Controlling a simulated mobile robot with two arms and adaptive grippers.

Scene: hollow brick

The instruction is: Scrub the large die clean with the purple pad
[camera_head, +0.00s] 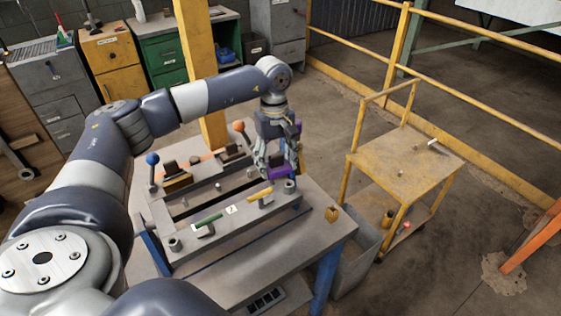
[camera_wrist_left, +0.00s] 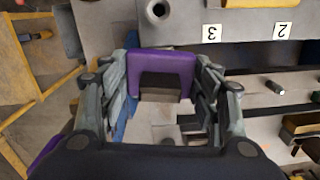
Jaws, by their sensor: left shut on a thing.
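My left gripper (camera_head: 277,160) is shut on the purple pad (camera_head: 281,172), held at the right part of the workbench top. In the left wrist view, the pad (camera_wrist_left: 163,62) is a purple, arch-shaped piece between the two finger linkages of the gripper (camera_wrist_left: 162,85). A dark brown surface shows within the arch; I cannot tell whether the pad touches it. Dark and brass-coloured blocks (camera_head: 177,180) sit at the bench's left rear. I cannot tell for sure which piece is the large die. My right gripper is not in view.
The workbench (camera_head: 300,232) carries a rail with green (camera_head: 208,221) and yellow handles (camera_head: 259,194), number labels, and levers with blue (camera_head: 152,158) and orange knobs (camera_head: 239,126). A yellow post (camera_head: 205,70) stands behind. A yellow cart (camera_head: 410,160) is at right, with open floor around it.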

